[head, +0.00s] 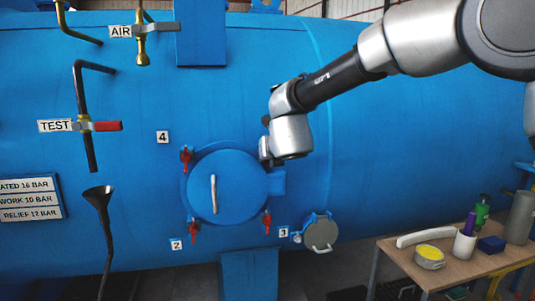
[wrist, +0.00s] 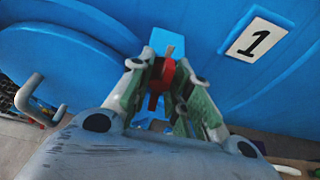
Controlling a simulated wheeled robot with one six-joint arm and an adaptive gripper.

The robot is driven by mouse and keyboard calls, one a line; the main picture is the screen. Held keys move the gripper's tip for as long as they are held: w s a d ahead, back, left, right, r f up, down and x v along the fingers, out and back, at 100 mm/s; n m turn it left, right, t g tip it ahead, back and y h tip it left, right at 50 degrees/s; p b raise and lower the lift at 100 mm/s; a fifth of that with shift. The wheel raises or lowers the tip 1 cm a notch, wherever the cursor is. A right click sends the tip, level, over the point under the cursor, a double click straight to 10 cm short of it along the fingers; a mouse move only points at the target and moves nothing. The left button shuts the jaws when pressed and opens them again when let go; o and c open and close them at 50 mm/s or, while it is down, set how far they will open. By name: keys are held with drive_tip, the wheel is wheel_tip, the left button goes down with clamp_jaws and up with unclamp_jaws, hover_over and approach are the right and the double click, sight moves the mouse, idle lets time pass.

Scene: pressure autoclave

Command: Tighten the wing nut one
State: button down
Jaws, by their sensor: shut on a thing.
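Wing nut one (wrist: 158,82) is red and sits at the edge of the round blue door, beside the label "1" (wrist: 256,39) in the wrist view. My gripper (wrist: 163,78) has its two fingers closed on the nut, one on each side. In the head view my gripper (head: 265,150) is at the door's upper right edge, and my wrist hides the nut and its label there. The blue door (head: 240,182) lies against its opening, with a pale handle (head: 214,194). How far the nut is screwed down cannot be told.
Other red wing nuts are at the door's upper left (head: 186,155), lower left (head: 193,232) and lower right (head: 266,222). A small round port (head: 320,234) is at lower right. A wooden table (head: 452,265) with several items stands at far right. A black funnel (head: 99,195) is at left.

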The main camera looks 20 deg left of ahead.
drive_tip(key=shift+f, duration=0.15)
drive_tip(key=c, duration=1.3)
unclamp_jaws()
drive_tip(key=shift+s, duration=0.1)
drive_tip(key=shift+s+d+r, duration=0.2)
drive_tip(key=shift+s+r, duration=0.05)
drive_tip(key=shift+r, duration=0.05)
drive_tip(key=v, duration=1.1)
